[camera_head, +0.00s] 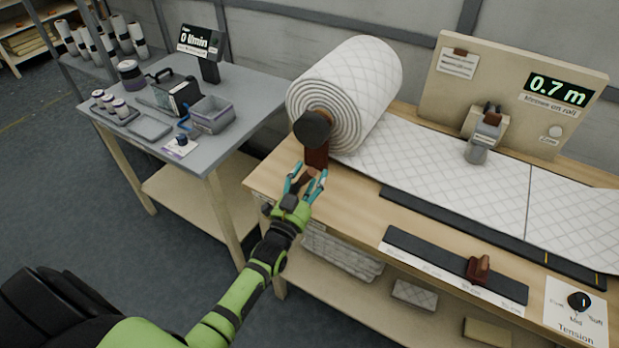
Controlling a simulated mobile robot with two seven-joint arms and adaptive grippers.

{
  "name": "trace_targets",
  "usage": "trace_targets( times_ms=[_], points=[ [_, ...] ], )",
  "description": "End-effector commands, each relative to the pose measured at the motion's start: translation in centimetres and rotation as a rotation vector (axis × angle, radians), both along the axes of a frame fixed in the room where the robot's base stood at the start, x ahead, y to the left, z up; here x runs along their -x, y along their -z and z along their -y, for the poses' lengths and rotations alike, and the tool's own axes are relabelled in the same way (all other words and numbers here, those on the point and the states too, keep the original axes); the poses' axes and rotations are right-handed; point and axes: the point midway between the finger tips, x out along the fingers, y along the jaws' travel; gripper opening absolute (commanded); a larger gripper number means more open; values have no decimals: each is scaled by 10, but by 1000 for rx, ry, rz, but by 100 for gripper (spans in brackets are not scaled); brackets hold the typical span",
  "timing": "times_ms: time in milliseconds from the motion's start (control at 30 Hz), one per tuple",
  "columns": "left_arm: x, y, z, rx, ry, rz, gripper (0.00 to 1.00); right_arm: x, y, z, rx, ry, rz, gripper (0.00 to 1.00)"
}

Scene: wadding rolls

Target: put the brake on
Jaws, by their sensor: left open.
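A large roll of white quilted wadding (365,85) lies on its side at the left end of the wooden bench (355,205). A dark round hub (312,127) sits at its near end, with a reddish-brown upright part (316,157) below it. No brake label is readable, so I cannot tell for certain which part is the brake. My left gripper (308,176) is open, its teal fingers just in front of the upright part. A small brown piece shows between the fingers; whether they touch it is unclear. My right gripper is out of view.
The wadding runs right, under a grey device (484,135), beside a display (559,90) reading 0.7 m. A black rail with a brown slider (479,269) and a Tension knob (579,300) are at the front right. A grey side table (205,152) stands left.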

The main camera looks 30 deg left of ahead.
Motion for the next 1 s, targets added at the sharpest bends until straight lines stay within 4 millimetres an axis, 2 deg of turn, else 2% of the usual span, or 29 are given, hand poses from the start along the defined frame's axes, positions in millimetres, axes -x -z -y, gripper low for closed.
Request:
trace_targets(
  times_ms=[133,233,500,700,833,1000],
  points=[
    [5,2,0,2,-1,-2,62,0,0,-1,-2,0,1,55],
    [17,5,1,2,0,-3,62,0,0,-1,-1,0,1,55],
    [73,16,2,0,-1,-4,62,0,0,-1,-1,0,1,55],
    [105,22,4,0,0,-2,62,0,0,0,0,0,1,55],
    [115,23,4,-1,0,0,62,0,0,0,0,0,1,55],
    [118,23,4,-1,0,0,62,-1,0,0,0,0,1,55]
  ],
)
